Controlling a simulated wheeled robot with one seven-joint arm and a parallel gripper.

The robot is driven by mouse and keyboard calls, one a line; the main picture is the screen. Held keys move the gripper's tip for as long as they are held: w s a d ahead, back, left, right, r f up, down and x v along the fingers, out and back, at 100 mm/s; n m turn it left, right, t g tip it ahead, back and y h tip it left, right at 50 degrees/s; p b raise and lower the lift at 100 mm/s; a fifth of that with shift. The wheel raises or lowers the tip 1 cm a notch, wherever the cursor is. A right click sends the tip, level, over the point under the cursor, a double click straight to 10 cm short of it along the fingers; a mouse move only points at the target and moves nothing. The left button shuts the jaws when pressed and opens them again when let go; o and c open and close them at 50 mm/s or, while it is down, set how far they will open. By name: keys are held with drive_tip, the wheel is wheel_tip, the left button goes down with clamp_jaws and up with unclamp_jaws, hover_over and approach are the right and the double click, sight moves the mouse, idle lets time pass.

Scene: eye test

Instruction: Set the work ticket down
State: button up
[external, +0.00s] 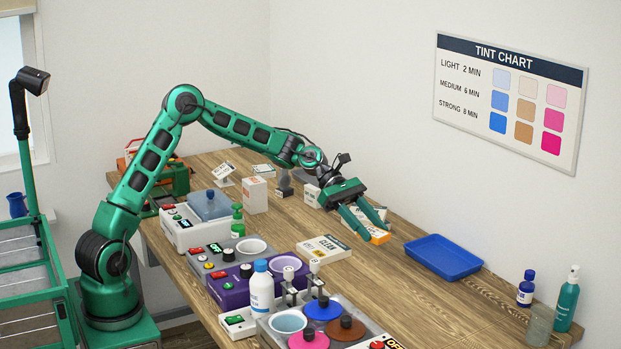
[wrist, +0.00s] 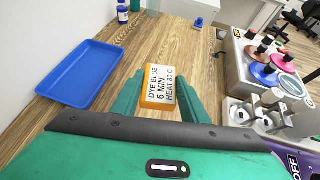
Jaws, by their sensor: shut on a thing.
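The work ticket is an orange-edged block with a white face reading "DYE BLUE 6 MIN HEAT 80 C"; it shows upright between my fingers in the wrist view (wrist: 158,92). In the external view the ticket (external: 379,237) shows as a small orange piece at my fingertips. My gripper (external: 376,230) has its green fingers closed on the ticket's two sides, low over the wooden table (external: 425,303). I cannot tell whether the ticket touches the table.
An empty blue tray (external: 443,257) lies right of my gripper. A white "CLEAN" card (external: 324,248) lies left of it, near the dye pots (external: 323,308) and a white bottle (external: 261,288). Bottles (external: 567,300) and a glass stand at the right end. Bare wood lies between.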

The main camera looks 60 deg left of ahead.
drive_tip(key=w+a+r+n+t+y, duration=0.1)
drive_tip(key=w+a+n+t+y, duration=0.2)
drive_tip(key=a, duration=0.9)
drive_tip(key=w+a+n+t+y, duration=0.1)
drive_tip(key=w+a+n+t, duration=0.25)
drive_tip(key=a, duration=0.95)
drive_tip(key=s+a+r+n+t+y, duration=0.1)
drive_tip(key=s+a+n+y, duration=0.15)
drive_tip(key=a, duration=0.75)
drive_tip(key=s+a+n+t+y, duration=0.1)
drive_tip(key=a+n+t+y, duration=0.15)
drive_tip(key=a, duration=0.75)
drive_tip(key=s+a+r+n+g+y, duration=0.1)
drive_tip(key=s+a+n+y, duration=0.2)
drive_tip(key=s+a, duration=0.6)
drive_tip(key=s+a+r+n+g+y, duration=0.1)
drive_tip(key=s+a+n+y, duration=0.3)
drive_tip(key=s+a, duration=0.5)
drive_tip(key=s+a+r+n+g+y, duration=0.1)
drive_tip(key=s+a+n, duration=0.4)
drive_tip(key=a, duration=1.2)
drive_tip(key=s+r+y, duration=0.1)
drive_tip(key=s+y, duration=0.1)
drive_tip(key=s, duration=0.2)
drive_tip(key=shift+a+y, duration=0.3)
drive_tip(key=shift+y, duration=0.1)
drive_tip(key=shift+r, duration=0.1)
